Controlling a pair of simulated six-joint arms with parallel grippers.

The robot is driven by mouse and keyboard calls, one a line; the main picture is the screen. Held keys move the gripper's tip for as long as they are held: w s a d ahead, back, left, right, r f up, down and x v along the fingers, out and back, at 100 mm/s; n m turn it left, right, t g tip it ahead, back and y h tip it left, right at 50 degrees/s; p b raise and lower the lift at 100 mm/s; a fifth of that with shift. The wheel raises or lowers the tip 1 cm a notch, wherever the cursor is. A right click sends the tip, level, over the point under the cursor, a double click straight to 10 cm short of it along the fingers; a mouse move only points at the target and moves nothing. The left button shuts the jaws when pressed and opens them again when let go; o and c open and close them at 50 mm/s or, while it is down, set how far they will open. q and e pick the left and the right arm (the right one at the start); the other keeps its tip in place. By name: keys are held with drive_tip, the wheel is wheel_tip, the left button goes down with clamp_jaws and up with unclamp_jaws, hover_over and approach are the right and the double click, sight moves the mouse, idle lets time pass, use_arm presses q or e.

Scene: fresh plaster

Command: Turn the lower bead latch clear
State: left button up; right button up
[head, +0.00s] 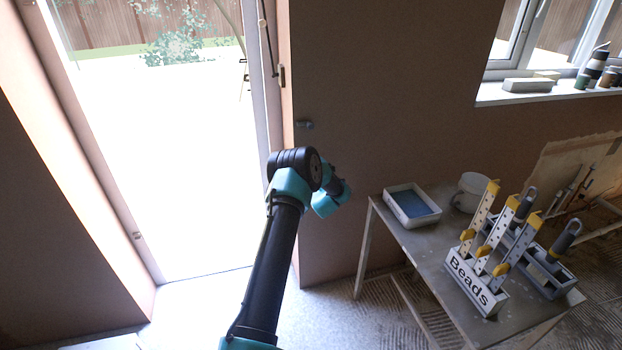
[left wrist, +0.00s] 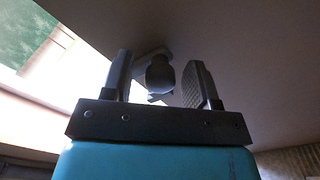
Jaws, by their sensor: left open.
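In the left wrist view, my left gripper (left wrist: 158,62) is open, one finger on each side of a dark grey latch (left wrist: 160,76) with a rounded knob and a flat plate behind it. The latch is fixed to the plaster and shows between the fingers; I see no clear contact. In the head view, my left arm reaches up to the wall right of the doorway, and its fingertips are hidden behind the wrist. A small grey latch (head: 305,125) shows on that wall above my wrist. I cannot tell whether it is the same latch. My right gripper is not in view.
A bright glazed doorway (head: 170,150) lies left of my arm. At the right, a table (head: 420,240) carries a blue-lined tray (head: 411,206), a white bucket (head: 470,192), a "Beads" box (head: 475,285) with upright strips, and a tool holder (head: 548,275).

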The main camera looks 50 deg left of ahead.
use_arm(q)
drive_tip(key=shift+c, duration=0.5)
drive_tip(key=c, duration=0.8)
drive_tip(key=shift+m, duration=0.4)
drive_tip(key=m, duration=1.2)
drive_tip(key=shift+f, duration=0.1)
drive_tip(key=m, duration=0.5)
